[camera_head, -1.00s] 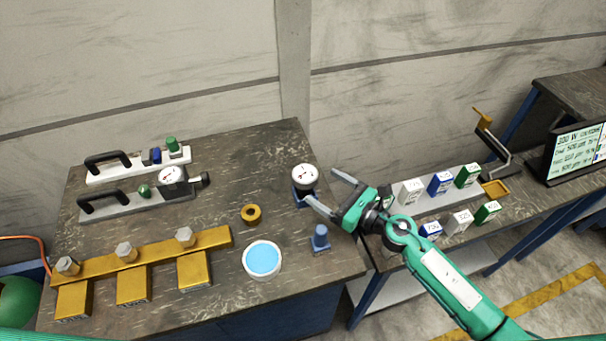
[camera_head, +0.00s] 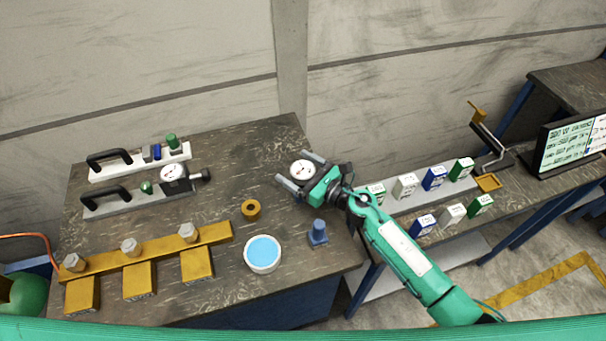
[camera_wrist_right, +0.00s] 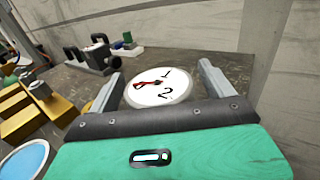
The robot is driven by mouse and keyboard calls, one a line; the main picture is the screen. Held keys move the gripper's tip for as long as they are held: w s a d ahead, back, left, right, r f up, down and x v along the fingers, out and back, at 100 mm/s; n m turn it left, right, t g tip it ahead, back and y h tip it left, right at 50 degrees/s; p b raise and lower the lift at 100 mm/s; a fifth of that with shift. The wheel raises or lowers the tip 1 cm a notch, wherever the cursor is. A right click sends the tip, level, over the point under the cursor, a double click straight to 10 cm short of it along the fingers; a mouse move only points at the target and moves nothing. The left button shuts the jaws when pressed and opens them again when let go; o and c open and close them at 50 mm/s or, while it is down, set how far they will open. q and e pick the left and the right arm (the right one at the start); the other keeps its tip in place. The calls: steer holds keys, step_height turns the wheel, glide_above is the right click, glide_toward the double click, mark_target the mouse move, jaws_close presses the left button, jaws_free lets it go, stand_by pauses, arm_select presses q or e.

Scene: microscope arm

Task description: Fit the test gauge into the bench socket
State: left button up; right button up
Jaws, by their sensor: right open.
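A round gauge (camera_head: 302,169) with a white dial and red needle stands near the right side of the dark bench. My right gripper (camera_head: 296,168) is open, with one finger on each side of the gauge. In the right wrist view the gauge dial (camera_wrist_right: 158,90) lies between the spread fingers; a gap shows at the right finger, and contact at the left is unclear. The gauge's lower part is hidden by my gripper. A blue fitting (camera_head: 318,233) stands on the bench nearer the front; I cannot tell whether it is the socket. My left gripper is not in view.
A grey handled tool (camera_head: 130,204) with another dial and a white handled tool (camera_head: 135,165) lie at the back left. A yellow bar with hex bolts (camera_head: 155,251), a brass ring (camera_head: 251,209) and a blue-filled dish (camera_head: 263,254) are nearby. Several small boxes stand right.

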steer(key=c, duration=1.1)
steer(key=shift+r, duration=0.1)
